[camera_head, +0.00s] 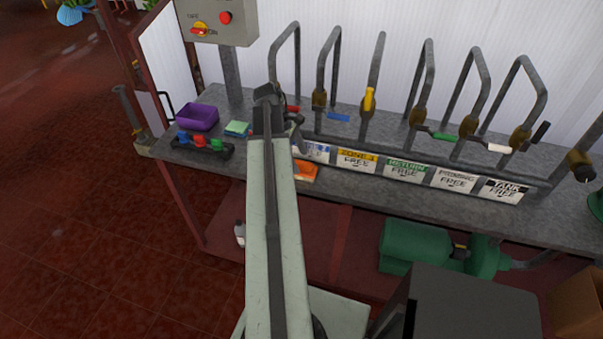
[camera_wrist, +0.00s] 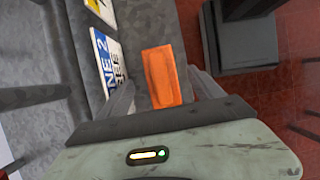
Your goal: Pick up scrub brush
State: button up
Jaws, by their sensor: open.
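An orange block-shaped thing, which looks like the scrub brush (camera_head: 304,170), lies at the front edge of the grey bench, beside the zone signs. It also shows in the wrist view as the orange brush body (camera_wrist: 165,75); no bristles are visible. My gripper (camera_wrist: 162,80) is open and empty, with one finger to each side of the brush in the picture. I cannot tell how far above it the fingertips are. In the head view my arm hides part of the bench around it.
Sign plates (camera_head: 357,160) line the bench front below several grey pipes with valve handles (camera_head: 369,98). A purple bin (camera_head: 197,117), a sponge (camera_head: 237,128) and a black tray (camera_head: 203,147) stand at left. A green pump (camera_head: 415,241) sits below the bench.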

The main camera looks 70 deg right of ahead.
aim_at(299, 161)
jog(key=b+x, duration=0.1)
jog(key=x, duration=0.1)
jog(key=b+x, duration=0.1)
jog(key=shift+w+a+f+b, duration=0.1)
jog(key=shift+w+f+b, duration=0.2)
jog(key=shift+f, duration=0.2)
jog(key=shift+s+f, duration=0.2)
jog(key=shift+r, duration=0.2)
jog(key=c, duration=1.5)
notch_tip(299, 161, up, 10)
jog(key=p, duration=1)
jog(key=shift+r, duration=0.15)
jog(key=shift+c, duration=0.2)
